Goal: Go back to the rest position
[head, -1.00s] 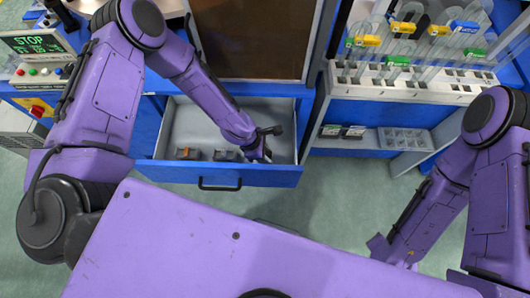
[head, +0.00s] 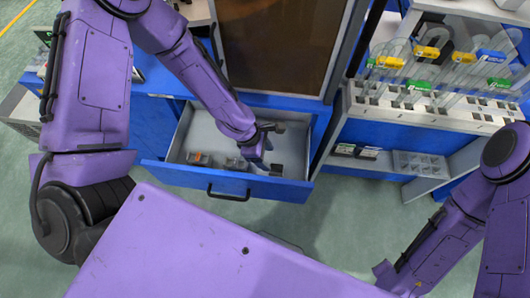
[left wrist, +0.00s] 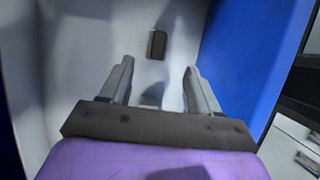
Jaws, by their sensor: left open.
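My left gripper (head: 265,146) is open and empty over the right part of an open blue drawer (head: 265,190). In the left wrist view its two grey fingers (left wrist: 158,85) stand wide apart. A small dark block (left wrist: 157,44) lies on the drawer floor beyond the fingertips, and part of another dark thing (left wrist: 152,95) shows between the fingers. My right gripper (head: 388,276) is partly seen at the lower right of the head view, pointing down; its jaws are not clear.
Small blocks (head: 198,158) lie along the drawer's front. A blue cabinet with a brown panel (head: 280,45) stands behind it. A white rack (head: 425,108) with yellow, green and blue pieces stands at the right. The green floor in front is partly clear.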

